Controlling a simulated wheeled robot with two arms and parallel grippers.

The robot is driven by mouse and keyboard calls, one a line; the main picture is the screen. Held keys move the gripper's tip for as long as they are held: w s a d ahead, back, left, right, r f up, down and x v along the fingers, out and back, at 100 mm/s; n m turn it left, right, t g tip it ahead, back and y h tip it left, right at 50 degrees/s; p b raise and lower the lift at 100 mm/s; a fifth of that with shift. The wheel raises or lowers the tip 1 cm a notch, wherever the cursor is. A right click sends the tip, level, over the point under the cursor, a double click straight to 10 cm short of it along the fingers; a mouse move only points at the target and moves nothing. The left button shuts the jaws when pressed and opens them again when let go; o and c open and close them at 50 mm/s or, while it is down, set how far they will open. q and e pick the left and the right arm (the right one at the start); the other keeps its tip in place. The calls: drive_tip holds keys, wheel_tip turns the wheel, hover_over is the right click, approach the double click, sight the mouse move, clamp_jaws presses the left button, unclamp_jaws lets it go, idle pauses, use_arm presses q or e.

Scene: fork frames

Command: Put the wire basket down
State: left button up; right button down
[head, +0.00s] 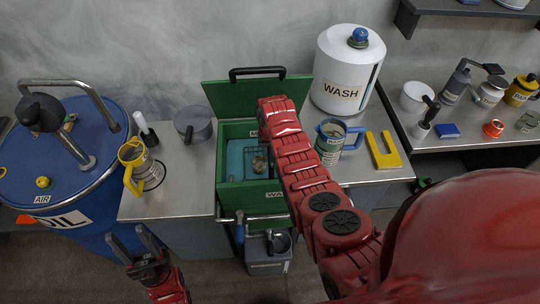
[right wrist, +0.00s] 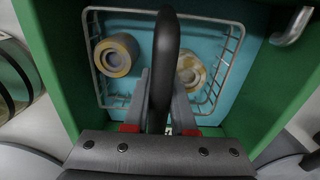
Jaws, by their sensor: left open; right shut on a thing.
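The wire basket (right wrist: 232,48) is inside the green wash tank (right wrist: 52,60), over its blue interior, and holds two round ring-like metal parts (right wrist: 116,56). In the head view a bit of the basket (head: 249,152) shows in the open tank (head: 236,197), left of my right arm. My right gripper (right wrist: 160,100) is shut on the basket's black handle (right wrist: 165,45). In the head view my right arm hides that gripper. Whether the basket touches the tank floor I cannot tell. My left gripper (head: 130,242) is open and empty, low at the left, in front of the steel bench.
The tank's green lid (head: 225,95) stands open behind. A white WASH drum (head: 345,75), a blue-handled can (head: 332,140) and a yellow bracket (head: 383,150) are at the right. A yellow-handled jug (head: 133,160) and blue OIL barrel (head: 90,190) are at the left.

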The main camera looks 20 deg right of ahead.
drive_tip(key=c, duration=0.7)
unclamp_jaws()
drive_tip(key=shift+f, duration=0.1)
drive_tip(key=shift+c, duration=0.2)
drive_tip(key=shift+r+p, duration=0.6)
drive_tip(key=shift+r, duration=0.1)
wheel_tip(320, 180, up, 6)
drive_tip(key=b, duration=0.2)
drive_tip(key=shift+r+b, duration=0.25)
drive_tip(key=shift+b, duration=0.1)
drive_tip(key=shift+r, duration=0.45)
drive_tip(key=shift+s+f, duration=0.1)
drive_tip(key=shift+s, duration=0.05)
